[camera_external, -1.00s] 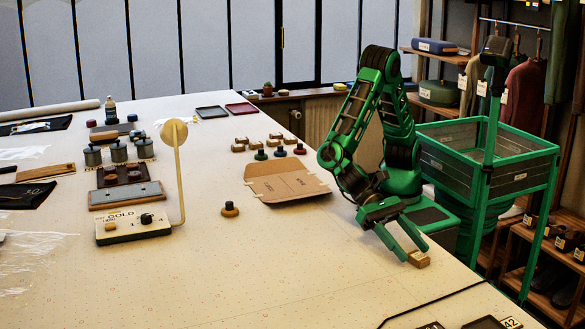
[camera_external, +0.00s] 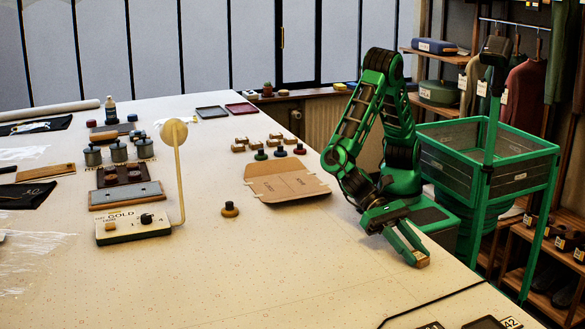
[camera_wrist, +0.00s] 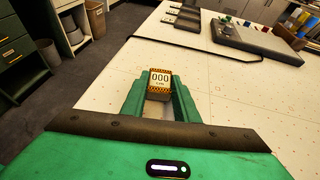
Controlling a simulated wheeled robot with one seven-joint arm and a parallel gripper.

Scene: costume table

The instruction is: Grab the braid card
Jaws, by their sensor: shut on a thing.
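The braid card (camera_external: 423,261) looks like a small tan block at the table's right edge in the external view. In the wrist view the braid card (camera_wrist: 160,79) shows a pale face marked 000, with an orange and black patterned border. My gripper (camera_external: 416,254) is shut on it, with a green finger on each side; my gripper also shows in the wrist view (camera_wrist: 160,90). The fingers hide the card's sides. I cannot tell whether the card touches the table.
A folded cardboard piece (camera_external: 288,184) lies left of my arm, with several tan blocks (camera_external: 250,143) behind it. A control box (camera_external: 132,226) with a tall stem stands at left. The front middle of the table is clear. A dark cable (camera_external: 435,302) runs near the front right edge.

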